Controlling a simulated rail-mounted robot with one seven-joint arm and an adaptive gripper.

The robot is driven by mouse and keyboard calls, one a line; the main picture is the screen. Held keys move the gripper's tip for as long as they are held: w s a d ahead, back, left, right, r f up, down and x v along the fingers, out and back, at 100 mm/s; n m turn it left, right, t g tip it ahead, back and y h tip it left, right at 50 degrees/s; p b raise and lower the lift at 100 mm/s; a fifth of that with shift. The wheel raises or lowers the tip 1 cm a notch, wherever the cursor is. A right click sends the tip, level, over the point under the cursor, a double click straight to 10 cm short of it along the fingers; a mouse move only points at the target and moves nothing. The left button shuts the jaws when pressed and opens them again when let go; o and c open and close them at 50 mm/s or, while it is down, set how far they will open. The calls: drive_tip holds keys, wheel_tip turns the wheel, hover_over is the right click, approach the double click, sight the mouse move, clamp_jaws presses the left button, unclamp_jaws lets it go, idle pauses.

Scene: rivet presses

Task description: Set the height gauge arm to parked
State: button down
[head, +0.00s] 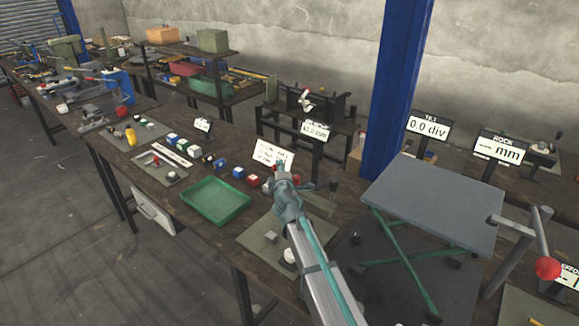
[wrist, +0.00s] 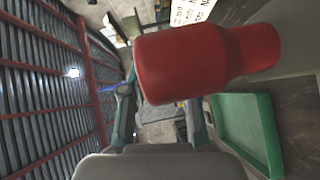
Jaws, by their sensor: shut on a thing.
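My gripper (head: 281,172) reaches out over the bench, in front of a white sign (head: 272,155). In the wrist view a red knob-like handle (wrist: 190,62) fills the upper middle, wide at the left and narrower at the right. My gripper's fingers (wrist: 160,110) are shut on this red handle, which hides part of them. In the head view my gripper and arm cover most of this spot, so how the handle joins the height gauge arm cannot be told.
A green tray (head: 216,201) lies left of my arm, with small coloured blocks (head: 238,173) behind it. A lift table with a grey top (head: 432,203) stands at the right, near a lever with a red ball (head: 547,268). A blue column (head: 396,90) rises behind.

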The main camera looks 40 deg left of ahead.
drive_tip(key=shift+s, duration=0.1)
drive_tip(key=c, duration=0.9)
unclamp_jaws()
drive_tip(key=shift+o, duration=0.2)
drive_tip(key=shift+s+d, duration=0.1)
drive_tip(key=v, duration=1.1)
drive_tip(key=shift+s+d, duration=0.25)
drive_tip(key=shift+w+a, duration=0.1)
